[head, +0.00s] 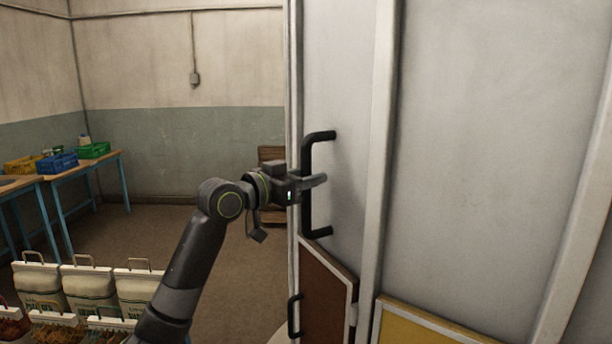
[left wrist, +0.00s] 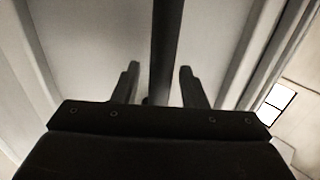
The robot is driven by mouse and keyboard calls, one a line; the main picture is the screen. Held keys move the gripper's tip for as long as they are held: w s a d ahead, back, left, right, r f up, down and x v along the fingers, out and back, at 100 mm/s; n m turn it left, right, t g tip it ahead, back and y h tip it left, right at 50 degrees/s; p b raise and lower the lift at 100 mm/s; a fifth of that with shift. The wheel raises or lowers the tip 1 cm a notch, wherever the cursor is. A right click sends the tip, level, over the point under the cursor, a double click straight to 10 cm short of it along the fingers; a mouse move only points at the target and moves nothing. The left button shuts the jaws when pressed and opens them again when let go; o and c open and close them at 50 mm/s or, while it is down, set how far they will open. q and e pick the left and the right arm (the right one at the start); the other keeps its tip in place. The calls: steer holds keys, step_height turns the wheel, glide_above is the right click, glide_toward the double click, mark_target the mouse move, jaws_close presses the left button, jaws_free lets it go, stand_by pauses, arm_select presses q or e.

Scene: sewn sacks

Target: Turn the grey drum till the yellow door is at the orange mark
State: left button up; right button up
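The grey drum (head: 480,150) fills the right half of the head view, with upright ribs on its side. A black bar handle (head: 307,190) stands upright on its left part; it also shows in the left wrist view (left wrist: 167,45). The yellow door (head: 425,327) shows only its top, low on the drum. A brown door (head: 325,290) with its own small black handle is left of it. My left gripper (head: 318,181) is at the middle of the bar handle. In the left wrist view its fingers (left wrist: 157,85) are apart, one on each side of the bar. The orange mark and my right gripper are out of view.
Several white sacks (head: 88,285) stand at the lower left near my left arm. Blue-legged tables (head: 100,165) with coloured crates (head: 60,162) stand along the left wall. Brown wooden crates (head: 271,155) are behind my left gripper. Open floor (head: 150,225) lies between.

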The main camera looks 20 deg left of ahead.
arm_select(q)
jaws_close()
stand_by(1.4)
